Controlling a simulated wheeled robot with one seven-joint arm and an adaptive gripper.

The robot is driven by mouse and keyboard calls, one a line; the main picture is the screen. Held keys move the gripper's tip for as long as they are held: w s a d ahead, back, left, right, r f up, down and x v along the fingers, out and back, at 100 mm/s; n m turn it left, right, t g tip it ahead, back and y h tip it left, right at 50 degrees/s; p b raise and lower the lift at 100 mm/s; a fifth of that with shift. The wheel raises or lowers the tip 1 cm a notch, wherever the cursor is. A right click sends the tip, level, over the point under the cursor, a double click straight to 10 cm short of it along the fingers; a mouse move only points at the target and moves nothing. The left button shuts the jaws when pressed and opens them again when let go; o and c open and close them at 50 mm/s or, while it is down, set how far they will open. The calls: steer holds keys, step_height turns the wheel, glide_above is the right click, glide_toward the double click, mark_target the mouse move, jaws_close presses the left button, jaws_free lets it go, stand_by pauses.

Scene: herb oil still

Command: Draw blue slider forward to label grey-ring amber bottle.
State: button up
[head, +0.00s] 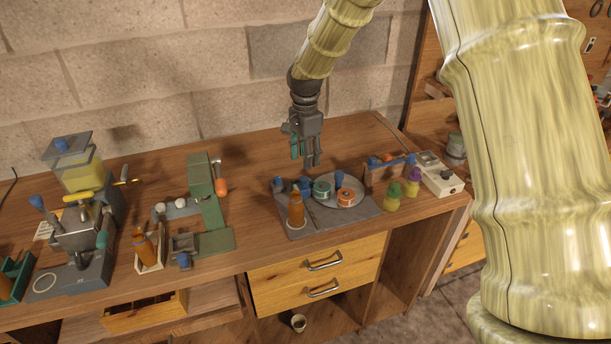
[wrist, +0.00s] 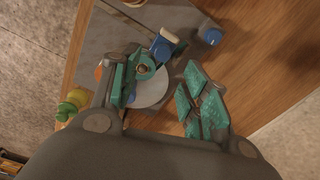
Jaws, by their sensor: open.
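A green and grey device (head: 215,242) stands left of centre in the head view. A blue knob (head: 183,260) sits at its front, which may be the blue slider. An amber bottle (head: 146,248) stands in a pale holder beside it. Another amber bottle (head: 296,210) stands on the grey tray at centre, and a third (head: 6,286) is at the far left edge. I cannot tell which bottle has the grey ring. My gripper (head: 311,160) is open and empty above the back of the tray, pointing down, well right of the green device. Its open fingers also show in the wrist view (wrist: 166,92).
The grey tray (head: 338,226) holds a round plate (head: 352,196) and small capped items. A press-like machine (head: 78,235) stands at left. The bench between green device and tray is mostly clear. An open drawer (head: 145,312) juts out below.

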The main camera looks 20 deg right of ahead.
mark_target(304, 178)
steer(key=f, duration=0.2)
steer(key=f+p, duration=0.1)
steer(key=f, duration=0.2)
steer(key=shift+w+f, duration=0.3)
steer(key=shift+f, duration=0.1)
steer(key=shift+s+f+p, duration=0.15)
steer(key=shift+f+p, duration=0.25)
steer(key=shift+f, duration=1.05)
jaws_close()
